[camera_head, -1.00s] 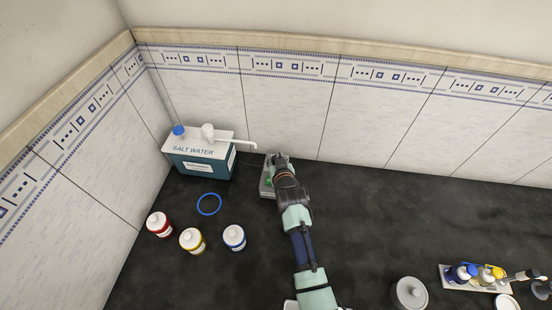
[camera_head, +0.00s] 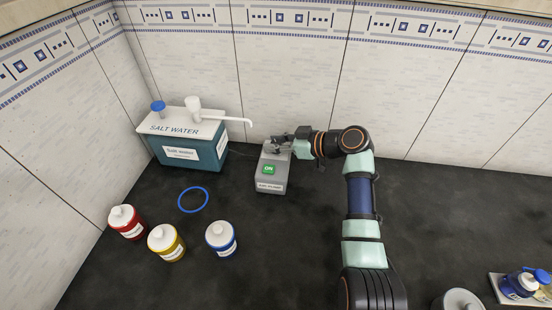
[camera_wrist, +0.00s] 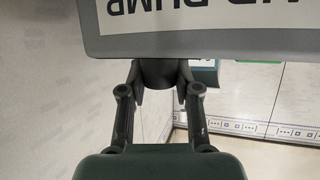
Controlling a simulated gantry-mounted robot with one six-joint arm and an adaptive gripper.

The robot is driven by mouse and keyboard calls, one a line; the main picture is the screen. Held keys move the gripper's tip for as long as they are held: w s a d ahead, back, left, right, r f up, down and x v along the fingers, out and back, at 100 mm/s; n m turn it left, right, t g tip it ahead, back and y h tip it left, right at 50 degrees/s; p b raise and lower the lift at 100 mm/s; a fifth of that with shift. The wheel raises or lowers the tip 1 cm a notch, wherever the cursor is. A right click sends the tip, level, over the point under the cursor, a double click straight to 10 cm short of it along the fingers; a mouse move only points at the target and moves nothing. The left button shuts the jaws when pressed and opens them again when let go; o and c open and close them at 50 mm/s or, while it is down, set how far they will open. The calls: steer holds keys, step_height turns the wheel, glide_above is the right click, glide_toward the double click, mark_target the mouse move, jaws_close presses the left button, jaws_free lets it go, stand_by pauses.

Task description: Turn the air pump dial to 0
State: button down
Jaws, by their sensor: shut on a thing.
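The air pump (camera_head: 262,182) is a grey box with a green ON patch on its top, standing on the dark bench right of the salt water box. Its grey side and upside-down label fill the top of the wrist view (camera_wrist: 210,48). My gripper (camera_head: 282,141) is at the pump's far end, reaching in from the right. In the wrist view, both fingers of my gripper (camera_wrist: 160,95) close around a dark round dial (camera_wrist: 160,73) under the pump's edge. The dial's marks cannot be read, and in the head view my gripper hides it.
The salt water box (camera_head: 190,150) with its white spout stands left of the pump, near the wall. A blue ring (camera_head: 180,203) lies in front of it. Red (camera_head: 126,223), yellow (camera_head: 166,243) and blue (camera_head: 221,239) lidded jars stand front left.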

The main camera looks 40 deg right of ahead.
steer(key=shift+f+n+g+y+b, duration=0.15)
steer(key=shift+n+g+y+b, duration=0.35)
steer(key=shift+b, duration=0.8)
steer(key=shift+f+n+g+y+b, duration=0.2)
steer(key=shift+n+y+b, duration=0.6)
steer(key=shift+b, duration=0.45)
steer(key=shift+r+n+g+y+b, duration=0.15)
steer(key=shift+n+g+y+b, duration=0.3)
steer(key=shift+b, duration=0.75)
steer(key=c, duration=0.8)
jaws_free()
steer(key=shift+r, duration=0.1)
steer(key=v, duration=0.7)
steer(key=shift+s+d, duration=0.2)
